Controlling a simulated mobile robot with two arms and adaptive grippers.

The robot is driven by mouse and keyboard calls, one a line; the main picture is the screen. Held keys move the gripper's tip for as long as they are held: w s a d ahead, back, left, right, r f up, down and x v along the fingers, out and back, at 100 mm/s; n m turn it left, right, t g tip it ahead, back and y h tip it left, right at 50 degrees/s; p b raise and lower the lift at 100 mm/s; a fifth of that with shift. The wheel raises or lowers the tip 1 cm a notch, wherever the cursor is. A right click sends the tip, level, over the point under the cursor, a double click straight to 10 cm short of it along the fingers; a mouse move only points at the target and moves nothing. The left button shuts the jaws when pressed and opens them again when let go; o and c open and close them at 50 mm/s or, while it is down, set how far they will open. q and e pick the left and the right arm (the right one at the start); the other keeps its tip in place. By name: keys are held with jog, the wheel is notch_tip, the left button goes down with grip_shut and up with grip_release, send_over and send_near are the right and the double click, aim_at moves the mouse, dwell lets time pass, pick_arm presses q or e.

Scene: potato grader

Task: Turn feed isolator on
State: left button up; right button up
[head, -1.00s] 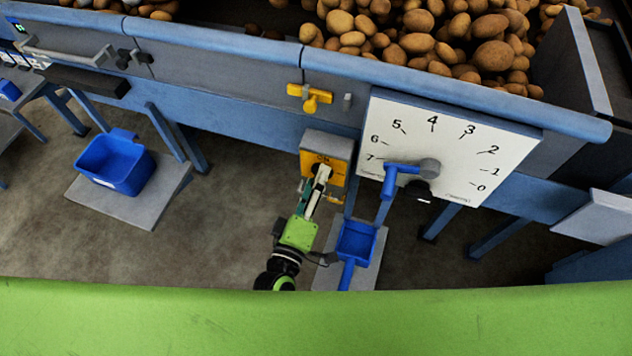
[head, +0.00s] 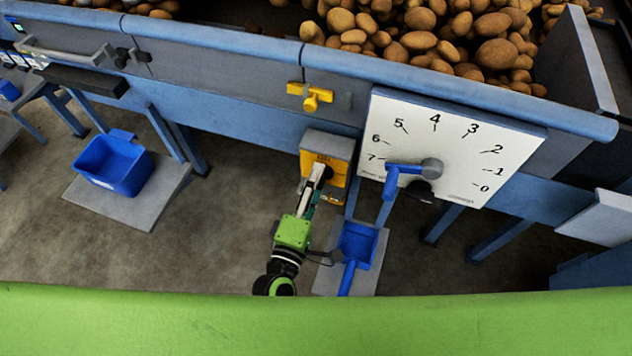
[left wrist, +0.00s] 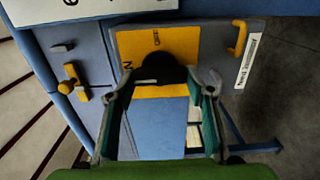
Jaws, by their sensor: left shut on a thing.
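The feed isolator is a grey box with a yellow face (head: 338,178) under the blue rail; it also shows in the left wrist view (left wrist: 182,42). Its black knob (left wrist: 158,72) sits in the middle of the yellow face, with lettering beside it. My left gripper (head: 320,172) is at the isolator's face and is shut on the knob. In the left wrist view, the left gripper's fingers (left wrist: 162,84) stand on either side of the knob. In the head view the gripper hides most of the knob. My right gripper is in neither view.
A white dial board (head: 450,142) with a blue crank handle (head: 404,172) stands close to the right. A yellow latch (head: 311,97) is above. Potatoes (head: 440,40) lie behind the rail.

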pick_arm(q)
jog(key=o, duration=1.1)
jog(key=v, duration=1.2)
